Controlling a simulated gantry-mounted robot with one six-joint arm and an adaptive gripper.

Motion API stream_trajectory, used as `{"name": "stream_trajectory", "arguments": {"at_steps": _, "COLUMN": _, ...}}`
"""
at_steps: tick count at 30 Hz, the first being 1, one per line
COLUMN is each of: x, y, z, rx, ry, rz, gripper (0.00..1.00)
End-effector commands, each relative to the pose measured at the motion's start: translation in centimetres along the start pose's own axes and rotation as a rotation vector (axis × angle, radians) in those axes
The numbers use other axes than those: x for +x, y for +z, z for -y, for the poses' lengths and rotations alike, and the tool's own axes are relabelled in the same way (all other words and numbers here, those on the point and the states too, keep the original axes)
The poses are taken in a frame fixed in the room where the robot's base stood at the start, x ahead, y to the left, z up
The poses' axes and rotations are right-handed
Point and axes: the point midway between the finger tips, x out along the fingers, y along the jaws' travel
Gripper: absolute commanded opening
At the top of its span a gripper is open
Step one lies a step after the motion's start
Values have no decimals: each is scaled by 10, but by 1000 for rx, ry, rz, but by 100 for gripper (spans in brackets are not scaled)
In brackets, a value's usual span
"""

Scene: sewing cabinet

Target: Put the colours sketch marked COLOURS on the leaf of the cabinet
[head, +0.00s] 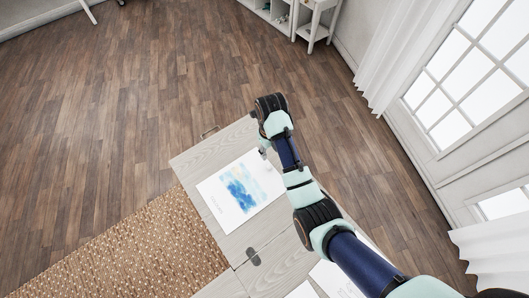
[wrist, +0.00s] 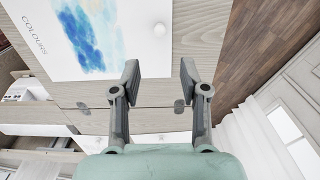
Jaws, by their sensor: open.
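The colours sketch (head: 232,207) is a white sheet with blue watercolour washes, lying flat on the pale wood leaf (head: 190,157) of the cabinet. In the wrist view the sketch (wrist: 55,55) shows the word COLOURS at its left. A small white knob-like piece (wrist: 159,28) sits at its right edge.
Other white sheets (head: 335,280) lie on the cabinet top nearer the front, partly behind my arm. Metal hinges (head: 253,257) mark the seam by the leaf. A woven rug (head: 135,245) lies left of the cabinet. A window wall with curtains (head: 385,60) stands right.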

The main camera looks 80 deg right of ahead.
Motion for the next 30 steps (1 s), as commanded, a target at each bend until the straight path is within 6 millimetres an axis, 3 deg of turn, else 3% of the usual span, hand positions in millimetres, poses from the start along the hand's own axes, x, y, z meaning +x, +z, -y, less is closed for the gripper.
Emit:
{"name": "stream_trajectory", "arguments": {"at_steps": 11, "x": 0, "y": 0, "z": -1, "rx": -6, "ry": -1, "rz": 2, "gripper": 44}}
{"name": "stream_trajectory", "arguments": {"at_steps": 14, "x": -3, "y": 7, "z": -20, "rx": -137, "ry": -12, "rz": 39, "gripper": 44}}
{"name": "stream_trajectory", "arguments": {"at_steps": 17, "x": -16, "y": 20, "z": -72, "rx": -512, "ry": -56, "rz": 139, "gripper": 44}}
{"name": "stream_trajectory", "arguments": {"at_steps": 20, "x": -41, "y": 27, "z": -151, "rx": -1071, "ry": -160, "rz": 285, "gripper": 44}}
{"name": "stream_trajectory", "arguments": {"at_steps": 22, "x": -63, "y": 21, "z": -208, "rx": -1477, "ry": -271, "rz": 389, "gripper": 44}}
{"name": "stream_trajectory", "arguments": {"at_steps": 26, "x": -110, "y": -14, "z": -307, "rx": -2186, "ry": -578, "rz": 572, "gripper": 44}}
{"name": "stream_trajectory", "arguments": {"at_steps": 27, "x": -126, "y": -31, "z": -335, "rx": -2384, "ry": -705, "rz": 625, "gripper": 44}}
{"name": "stream_trajectory", "arguments": {"at_steps": 30, "x": -166, "y": -79, "z": -390, "rx": -2794, "ry": -1087, "rz": 735, "gripper": 44}}
